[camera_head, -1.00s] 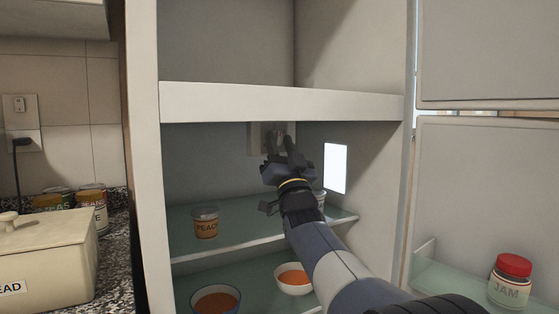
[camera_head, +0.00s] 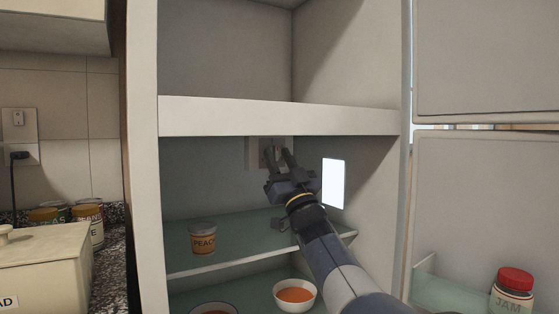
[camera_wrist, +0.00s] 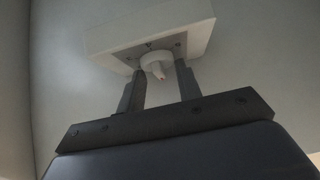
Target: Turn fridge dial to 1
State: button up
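The fridge dial is a pale round knob (camera_wrist: 157,62) with a small pointed tab, on the underside or face of a pale box (camera_wrist: 150,28) fixed to the fridge's back wall. In the head view the dial box (camera_head: 252,153) sits just under the freezer divider, and my fingers partly hide it. My gripper (camera_head: 277,153) reaches into the fridge compartment. The dial's numbers are too small to read.
A glass shelf (camera_head: 255,248) below my arm holds a peach cup (camera_head: 203,238). An orange-filled bowl (camera_head: 295,294) stands lower. A lit panel (camera_head: 333,183) is on the right inner wall. The open door (camera_head: 480,190) holds a jam jar (camera_head: 513,290).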

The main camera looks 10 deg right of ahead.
jog(key=shift+o, duration=0.8)
jog(key=shift+s+f, duration=0.1)
jog(key=shift+f, duration=0.05)
jog(key=v, duration=1)
jog(key=shift+s+f, duration=0.2)
jog(key=shift+d, duration=0.1)
jog(key=shift+x, duration=5.45)
